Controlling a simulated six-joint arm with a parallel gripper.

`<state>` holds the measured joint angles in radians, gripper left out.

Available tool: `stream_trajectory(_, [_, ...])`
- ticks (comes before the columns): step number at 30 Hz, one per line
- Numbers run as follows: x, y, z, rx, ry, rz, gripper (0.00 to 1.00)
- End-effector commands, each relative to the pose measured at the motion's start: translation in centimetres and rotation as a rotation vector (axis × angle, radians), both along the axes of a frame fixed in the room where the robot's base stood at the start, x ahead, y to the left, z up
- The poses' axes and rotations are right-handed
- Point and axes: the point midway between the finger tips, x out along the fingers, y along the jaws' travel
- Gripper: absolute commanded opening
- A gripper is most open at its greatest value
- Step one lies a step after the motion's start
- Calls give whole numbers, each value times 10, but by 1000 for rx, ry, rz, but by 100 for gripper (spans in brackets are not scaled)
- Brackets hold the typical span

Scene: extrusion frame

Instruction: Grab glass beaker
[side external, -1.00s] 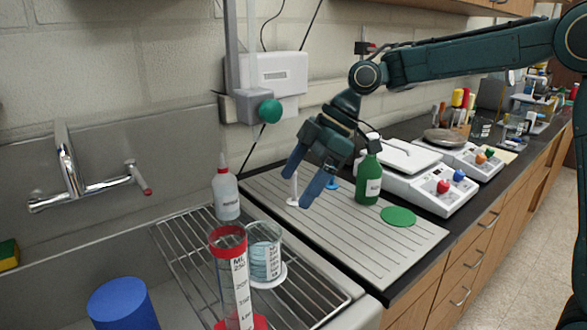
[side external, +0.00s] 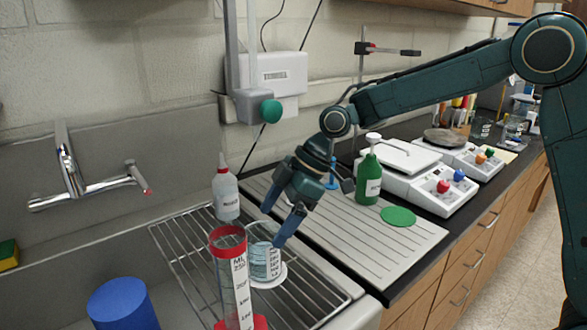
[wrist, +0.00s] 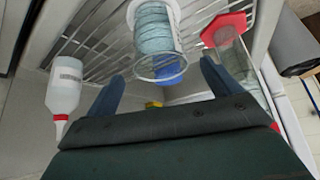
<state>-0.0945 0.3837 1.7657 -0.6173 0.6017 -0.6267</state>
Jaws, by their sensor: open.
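The glass beaker (side external: 266,258) stands on a wire rack, holding pale blue contents, with a printed scale on its side. The red-rimmed graduated cylinder hides part of its left side in the side view. My gripper (side external: 272,225) is open, with its fingertips close above the beaker's rim and angled down. In the wrist view the beaker (wrist: 158,45) lies ahead, between the lines of the two open fingers (wrist: 163,80). I cannot tell whether the fingers touch the glass.
The graduated cylinder (side external: 232,285) stands close in front of the beaker. A white squeeze bottle (side external: 226,193) stands behind it on the left. A blue cylinder (side external: 123,304) is in the sink. The ridged drain board (side external: 345,232) holds a green bottle (side external: 369,176).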

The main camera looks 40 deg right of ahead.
Motion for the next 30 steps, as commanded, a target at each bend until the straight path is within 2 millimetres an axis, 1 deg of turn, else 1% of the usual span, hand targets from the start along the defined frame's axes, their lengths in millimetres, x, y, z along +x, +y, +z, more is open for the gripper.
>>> stream_trajectory(5, [1,5,-7,0,1,2,89])
stream_trajectory(12, [7,18,-30,-1,4,2,89])
stream_trajectory(17, [10,25,-41,0,2,1,89])
stream_trajectory(30, [11,26,-43,0,0,0,89])
